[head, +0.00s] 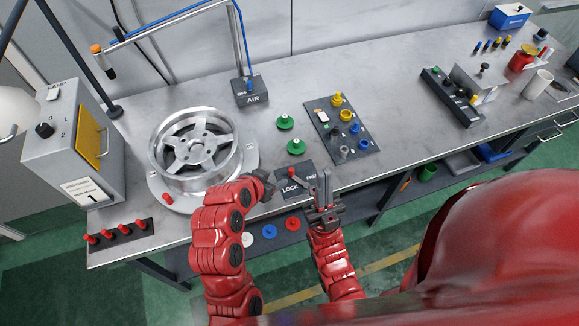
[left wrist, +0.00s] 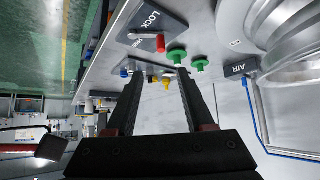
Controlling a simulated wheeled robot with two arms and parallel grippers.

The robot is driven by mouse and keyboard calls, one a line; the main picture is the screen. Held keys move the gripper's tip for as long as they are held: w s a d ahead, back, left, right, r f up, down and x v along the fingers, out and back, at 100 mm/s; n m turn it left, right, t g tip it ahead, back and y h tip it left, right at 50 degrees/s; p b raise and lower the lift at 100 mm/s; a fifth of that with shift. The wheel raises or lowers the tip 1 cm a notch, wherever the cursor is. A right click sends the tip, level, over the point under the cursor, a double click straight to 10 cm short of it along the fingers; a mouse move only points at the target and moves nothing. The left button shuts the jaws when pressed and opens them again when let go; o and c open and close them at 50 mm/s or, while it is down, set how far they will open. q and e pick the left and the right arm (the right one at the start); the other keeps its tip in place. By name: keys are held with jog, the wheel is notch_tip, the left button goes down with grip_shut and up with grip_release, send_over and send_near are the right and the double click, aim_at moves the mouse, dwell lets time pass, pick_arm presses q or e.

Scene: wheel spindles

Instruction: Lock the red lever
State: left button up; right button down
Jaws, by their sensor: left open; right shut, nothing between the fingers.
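The lever has a red knob (head: 291,171) and a grey metal arm. It is on a dark plate (head: 282,180) marked LOCK and, partly covered, FREE, near the front edge of the bench. The red knob (left wrist: 161,43) and plate (left wrist: 178,27) also show in the left wrist view, beyond the fingers. My left gripper (head: 267,181) is just left of the plate, apart from the knob. In the left wrist view its fingers (left wrist: 160,75) are spread with nothing held. My right gripper (head: 325,184) is shut and empty at the plate's right side, hiding part of it.
A silver wheel (head: 196,150) stands on its mount left of the plate. Two green knobs (head: 296,147) are behind the plate. A panel with coloured fittings (head: 342,130) is to the back right. Red pegs (head: 115,230) line the front left. The bench (head: 400,110) has clear room right of centre.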

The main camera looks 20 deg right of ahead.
aim_at(291, 170)
pick_arm(q)
jog(key=b+x, duration=0.4)
jog(key=x, duration=1.1)
grip_shut()
